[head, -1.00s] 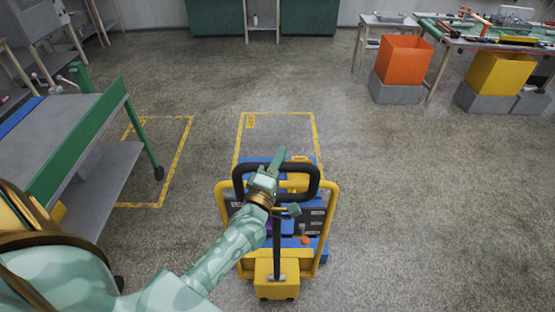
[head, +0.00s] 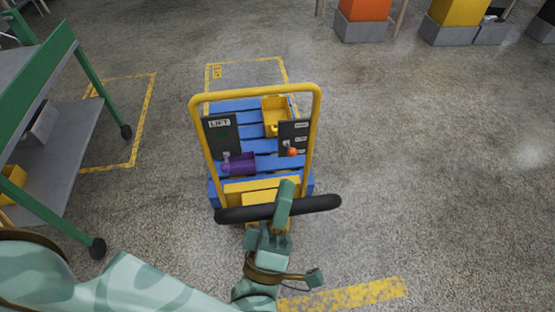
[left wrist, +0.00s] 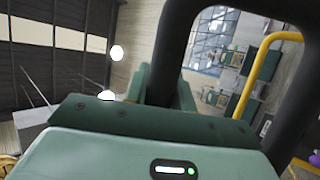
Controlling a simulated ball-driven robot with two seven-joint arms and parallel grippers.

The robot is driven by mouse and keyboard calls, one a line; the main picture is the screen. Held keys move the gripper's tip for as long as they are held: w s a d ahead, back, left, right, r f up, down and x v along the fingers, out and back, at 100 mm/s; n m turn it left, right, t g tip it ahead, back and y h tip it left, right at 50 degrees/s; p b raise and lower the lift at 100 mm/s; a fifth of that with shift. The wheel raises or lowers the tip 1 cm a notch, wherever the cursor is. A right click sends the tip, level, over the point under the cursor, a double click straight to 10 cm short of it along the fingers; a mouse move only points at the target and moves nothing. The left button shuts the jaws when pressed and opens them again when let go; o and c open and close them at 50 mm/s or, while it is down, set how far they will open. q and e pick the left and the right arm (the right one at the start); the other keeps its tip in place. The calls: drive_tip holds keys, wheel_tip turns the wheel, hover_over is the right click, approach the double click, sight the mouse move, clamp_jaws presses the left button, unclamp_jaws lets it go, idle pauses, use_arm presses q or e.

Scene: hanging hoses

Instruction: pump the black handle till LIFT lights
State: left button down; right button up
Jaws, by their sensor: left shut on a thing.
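The black handle (head: 318,204) is a thick bar at the near side of the yellow-framed pallet truck (head: 316,130). It is tipped low toward me. My left gripper (head: 284,202) is shut on the middle of the bar. The handle loop (left wrist: 168,50) also rises in front of the gripper in the left wrist view. The dark LIFT panel (head: 222,138) is on the left of the frame, and I see no clear light on it. A dark panel with an orange-red knob (head: 292,152) is on the right side. My right gripper is out of view.
A green-framed cart (head: 62,140) stands at left. Orange (head: 365,10) and yellow bins stand far right. Floor to the right is clear.

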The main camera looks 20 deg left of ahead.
sight(291, 215)
use_arm(q)
drive_tip(key=shift+m+t+h, duration=0.3)
drive_tip(key=shift+m+h, duration=0.1)
drive_tip(key=shift+h, duration=0.1)
drive_tip(key=s+d+f+b, duration=0.2)
drive_tip(key=s, duration=0.1)
drive_tip(key=shift+s+d, duration=0.1)
drive_tip(key=shift+s, duration=0.1)
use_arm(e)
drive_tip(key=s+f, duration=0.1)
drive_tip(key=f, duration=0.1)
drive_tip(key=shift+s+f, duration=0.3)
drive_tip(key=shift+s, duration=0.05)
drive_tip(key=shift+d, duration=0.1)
